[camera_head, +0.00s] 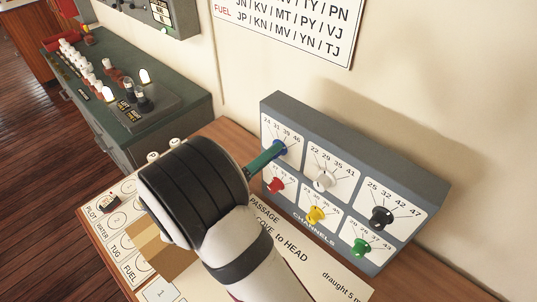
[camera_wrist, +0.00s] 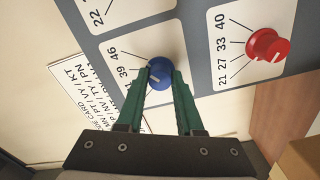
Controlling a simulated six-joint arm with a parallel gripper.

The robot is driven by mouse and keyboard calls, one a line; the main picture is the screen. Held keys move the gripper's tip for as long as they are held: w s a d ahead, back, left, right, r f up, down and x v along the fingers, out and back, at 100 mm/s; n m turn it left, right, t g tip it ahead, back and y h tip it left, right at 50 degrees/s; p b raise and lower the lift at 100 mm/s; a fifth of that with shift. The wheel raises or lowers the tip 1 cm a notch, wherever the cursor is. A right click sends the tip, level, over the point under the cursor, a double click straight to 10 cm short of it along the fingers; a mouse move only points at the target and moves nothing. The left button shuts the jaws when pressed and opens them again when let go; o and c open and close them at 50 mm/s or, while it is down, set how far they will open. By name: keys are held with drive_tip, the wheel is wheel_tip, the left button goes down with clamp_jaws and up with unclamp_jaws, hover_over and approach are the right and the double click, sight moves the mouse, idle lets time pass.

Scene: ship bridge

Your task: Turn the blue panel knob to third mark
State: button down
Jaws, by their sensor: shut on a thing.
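The blue knob (camera_head: 282,148) is at the upper left of the grey channels panel (camera_head: 355,103), under the marks 24, 31, 39 and 46. In the wrist view the blue knob (camera_wrist: 160,74) sits between the two green fingers of my gripper (camera_wrist: 162,78). My gripper (camera_head: 276,150) is shut on it, one finger on each side. A pale pointer line shows on the knob's face, but I cannot tell which mark it points at.
Other knobs on the panel are red (camera_head: 276,185), white (camera_head: 324,181), yellow (camera_head: 316,214), black (camera_head: 381,217) and green (camera_head: 361,247). The red knob is close to the blue one. A wooden desk with papers lies below, and a green console (camera_head: 178,108) stands at left.

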drive_tip(key=n, duration=0.6)
idle(0.6)
drive_tip(key=c, duration=0.5)
unclamp_jaws()
drive_tip(key=shift+c, duration=0.2)
drive_tip(key=shift+a, duration=0.1)
drive_tip(key=v, duration=1.5)
drive_tip(key=shift+s+a, duration=0.2)
drive_tip(key=shift+s, duration=0.1)
drive_tip(key=shift+d, duration=0.1)
